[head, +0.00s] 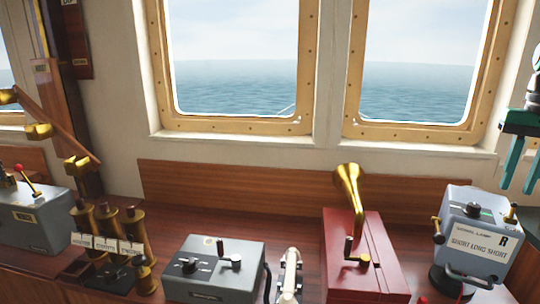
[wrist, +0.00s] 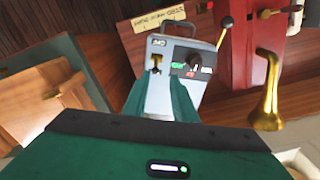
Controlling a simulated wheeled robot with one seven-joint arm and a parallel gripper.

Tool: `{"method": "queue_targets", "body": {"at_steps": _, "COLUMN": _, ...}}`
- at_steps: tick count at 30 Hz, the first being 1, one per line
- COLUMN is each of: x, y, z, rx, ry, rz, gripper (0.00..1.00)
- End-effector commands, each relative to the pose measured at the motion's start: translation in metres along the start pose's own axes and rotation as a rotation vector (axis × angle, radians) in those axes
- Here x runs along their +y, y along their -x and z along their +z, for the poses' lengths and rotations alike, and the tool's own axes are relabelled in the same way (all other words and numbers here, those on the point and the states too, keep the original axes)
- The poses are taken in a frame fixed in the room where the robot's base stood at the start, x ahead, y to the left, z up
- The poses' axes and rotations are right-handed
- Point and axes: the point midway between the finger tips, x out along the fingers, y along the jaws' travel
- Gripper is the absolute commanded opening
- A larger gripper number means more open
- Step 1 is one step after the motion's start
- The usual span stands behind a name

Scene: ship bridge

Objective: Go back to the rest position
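My gripper (head: 517,190) hangs at the right edge of the head view, its two teal fingers pointing down and apart. It is up and to the right of the grey signal lamp box (head: 478,225), with nothing visible between the fingers. In the wrist view my gripper (wrist: 165,76) shows both green fingers apart, with the grey box (wrist: 170,47) visible past their tips. The gripper looks empty. Most of my arm is out of the head view.
A red box (head: 350,280) with a brass horn (head: 348,185) stands left of the lamp. Further left are a grey control box (head: 215,265), brass tubes (head: 108,225) and another grey box (head: 33,220). Windows stand behind the wooden console. The air above it left of my gripper looks clear.

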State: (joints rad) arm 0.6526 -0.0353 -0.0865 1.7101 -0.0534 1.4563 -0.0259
Motion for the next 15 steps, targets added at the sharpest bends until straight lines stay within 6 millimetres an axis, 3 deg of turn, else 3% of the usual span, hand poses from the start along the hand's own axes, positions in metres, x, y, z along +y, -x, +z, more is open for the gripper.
{"method": "queue_targets", "body": {"at_steps": 6, "x": -0.028, "y": -0.049, "z": 0.069, "rx": -0.001, "ry": 0.028, "rz": -0.006, "gripper": 0.25}}
{"method": "queue_targets", "body": {"at_steps": 15, "x": -0.041, "y": -0.139, "z": 0.180, "rx": -0.005, "ry": 0.072, "rz": -0.008, "gripper": 0.25}}
